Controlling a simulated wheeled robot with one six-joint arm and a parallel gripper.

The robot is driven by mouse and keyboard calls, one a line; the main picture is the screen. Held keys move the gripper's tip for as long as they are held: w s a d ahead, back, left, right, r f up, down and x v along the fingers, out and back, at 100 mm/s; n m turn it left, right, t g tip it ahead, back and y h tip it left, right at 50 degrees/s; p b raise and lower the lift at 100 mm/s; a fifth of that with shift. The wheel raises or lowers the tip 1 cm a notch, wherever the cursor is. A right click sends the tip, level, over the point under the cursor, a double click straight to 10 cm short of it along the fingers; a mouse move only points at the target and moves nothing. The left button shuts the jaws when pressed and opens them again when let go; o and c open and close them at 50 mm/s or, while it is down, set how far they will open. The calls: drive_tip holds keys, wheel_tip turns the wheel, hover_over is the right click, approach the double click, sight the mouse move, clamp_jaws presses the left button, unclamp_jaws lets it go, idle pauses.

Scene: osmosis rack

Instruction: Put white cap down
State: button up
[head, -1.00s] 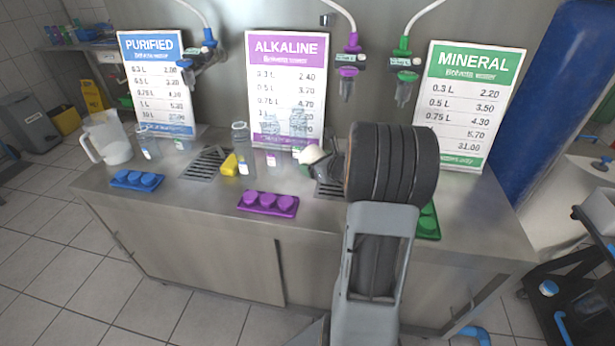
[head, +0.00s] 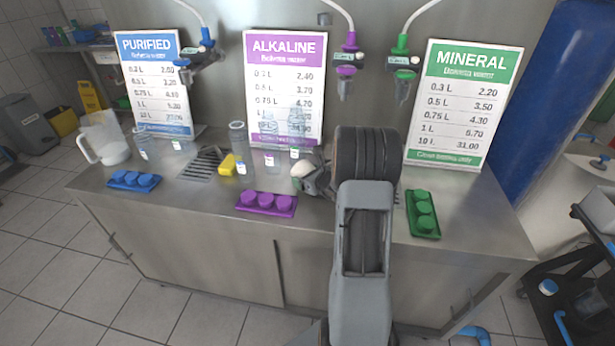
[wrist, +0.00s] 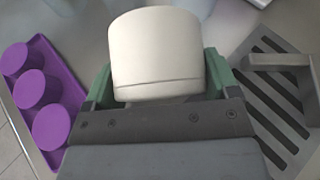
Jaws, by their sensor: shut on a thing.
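The white cap (wrist: 155,55) fills the upper middle of the wrist view, between the green fingers of my gripper (wrist: 155,92). My gripper is shut on it. In the head view the white cap (head: 302,170) shows at the tip of my gripper (head: 308,176), over the steel counter, behind and to the right of the purple cap tray. I cannot tell whether the cap touches the counter. My arm hides part of the counter to the right of the gripper.
On the steel counter (head: 330,228) are a purple cap tray (head: 249,207), a blue cap tray (head: 134,184), a green cap tray (head: 416,225), a yellow block (head: 228,165), clear bottles (head: 238,145) and a pitcher (head: 105,143). A drain grate (wrist: 272,100) lies right in the wrist view.

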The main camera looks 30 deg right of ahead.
drive_tip(key=shift+f, duration=0.1)
drive_tip(key=o, duration=0.9)
